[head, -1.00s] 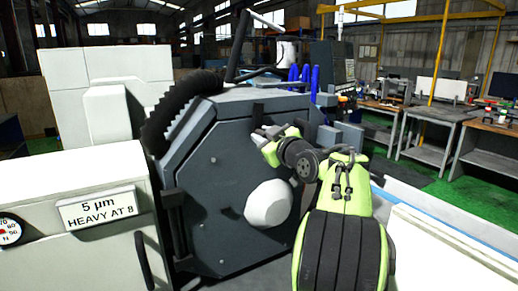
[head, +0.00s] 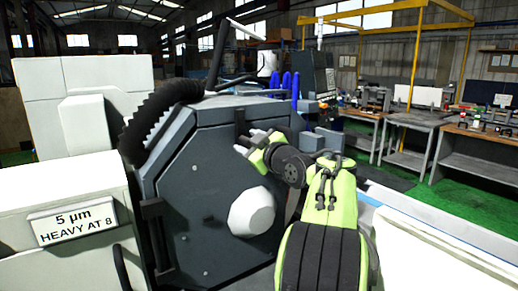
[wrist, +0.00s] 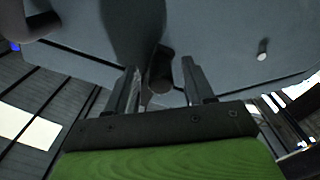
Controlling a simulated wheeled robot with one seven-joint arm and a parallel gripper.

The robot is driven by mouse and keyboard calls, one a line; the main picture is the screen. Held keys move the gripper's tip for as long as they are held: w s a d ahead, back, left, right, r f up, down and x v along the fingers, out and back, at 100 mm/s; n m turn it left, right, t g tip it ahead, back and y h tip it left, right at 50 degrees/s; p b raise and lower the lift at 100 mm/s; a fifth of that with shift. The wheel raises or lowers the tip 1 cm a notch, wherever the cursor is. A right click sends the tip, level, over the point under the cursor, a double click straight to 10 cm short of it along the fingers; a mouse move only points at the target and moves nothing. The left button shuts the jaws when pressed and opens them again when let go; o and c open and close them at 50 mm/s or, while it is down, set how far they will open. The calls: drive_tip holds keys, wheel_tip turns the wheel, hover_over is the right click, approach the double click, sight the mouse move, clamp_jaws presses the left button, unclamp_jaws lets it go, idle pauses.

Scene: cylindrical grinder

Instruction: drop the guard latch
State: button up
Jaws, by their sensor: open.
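The guard (head: 215,185) is a large dark grey faceted cover with a white round boss (head: 251,212). A short dark bar (head: 240,121) stands at its upper right edge, and I take it for the latch. My gripper (head: 247,140) is at this edge, just below the bar. In the wrist view my gripper (wrist: 160,84) is open, its two fingers pointing at the grey guard face (wrist: 215,35). A dark rounded lever-like piece (wrist: 162,70) lies between the fingers. I cannot tell whether they touch it.
A white cabinet with a "5 µm HEAVY AT 8" label (head: 73,224) stands at the left. A black ribbed hose (head: 150,120) arches over the guard. Several blue upright pieces (head: 291,85) stand behind it. Workbenches (head: 410,119) stand at the right, with green floor around them.

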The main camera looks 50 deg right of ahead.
drive_tip(key=b+v, duration=0.2)
drive_tip(key=v, duration=1.3)
drive_tip(key=w+a+f+m+g+y, duration=0.1)
drive_tip(key=w+a+f+y, duration=0.1)
drive_tip(key=w+a, duration=0.3)
drive_tip(key=w+a+f+g+y, duration=0.1)
drive_tip(key=w+a+f, duration=0.15)
drive_tip(key=a, duration=0.45)
drive_tip(key=a+f+g+y+p, duration=0.25)
drive_tip(key=a+f, duration=0.35)
drive_tip(key=a, duration=0.5)
drive_tip(key=s+a+f+m+g, duration=0.1)
drive_tip(key=s+a+f+g, duration=0.2)
drive_tip(key=s+a+f, duration=0.2)
drive_tip(key=s+a+f+m+g, duration=0.1)
drive_tip(key=s+a+f+g, duration=0.3)
drive_tip(key=s+f, duration=0.4)
drive_tip(key=shift+s+a, duration=0.4)
drive_tip(key=shift+s, duration=0.65)
drive_tip(key=shift+f, duration=0.1)
